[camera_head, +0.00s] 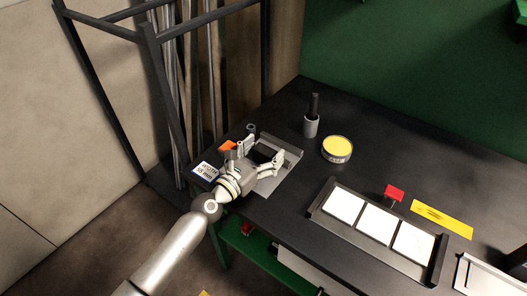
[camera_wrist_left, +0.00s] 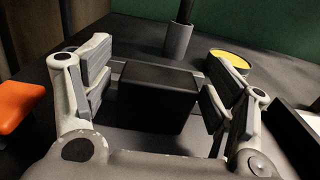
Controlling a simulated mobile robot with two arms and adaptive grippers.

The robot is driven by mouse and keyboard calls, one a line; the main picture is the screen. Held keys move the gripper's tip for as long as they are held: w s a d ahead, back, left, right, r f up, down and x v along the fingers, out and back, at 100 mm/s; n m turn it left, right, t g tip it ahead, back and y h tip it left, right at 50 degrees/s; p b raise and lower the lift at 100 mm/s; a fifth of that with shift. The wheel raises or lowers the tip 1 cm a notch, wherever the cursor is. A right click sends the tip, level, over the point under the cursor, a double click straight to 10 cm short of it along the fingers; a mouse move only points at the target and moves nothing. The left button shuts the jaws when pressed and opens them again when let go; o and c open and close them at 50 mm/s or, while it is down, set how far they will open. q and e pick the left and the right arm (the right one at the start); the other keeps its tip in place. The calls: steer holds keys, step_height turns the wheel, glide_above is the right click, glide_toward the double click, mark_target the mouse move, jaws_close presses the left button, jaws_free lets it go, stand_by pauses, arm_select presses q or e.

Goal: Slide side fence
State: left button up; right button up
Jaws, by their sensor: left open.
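My left gripper (camera_head: 263,152) is open over the left end of the dark table, and its two fingers also show in the wrist view (camera_wrist_left: 158,100). A black block (camera_wrist_left: 158,95) stands between the fingers, with a narrow gap visible on each side. In the head view the block (camera_head: 262,154) is partly hidden by the gripper. It sits at a grey metal plate with a raised edge (camera_head: 288,146). I cannot tell for sure which part is the side fence. My right gripper is not in view.
A grey cup with a black handle (camera_head: 311,125) and a yellow-topped round tin (camera_head: 337,149) stand behind. An orange piece (camera_wrist_left: 18,103) is left of the gripper.

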mark_target(261, 154)
arm_select(q)
steer(key=c, duration=1.4)
steer(key=shift+p+v, duration=0.3)
steer(key=shift+v, duration=0.95)
steer(key=shift+c, duration=0.2)
steer(key=shift+s+a, duration=0.15)
steer(key=shift+s, duration=0.1)
steer(key=o, duration=1.4)
steer(key=shift+w, duration=0.1)
steer(key=shift+o, duration=0.2)
steer(key=v, duration=1)
steer(key=shift+s+a, duration=0.2)
steer(key=shift+s, duration=0.05)
steer(key=shift+s+a, duration=0.4)
steer(key=shift+s, duration=0.2)
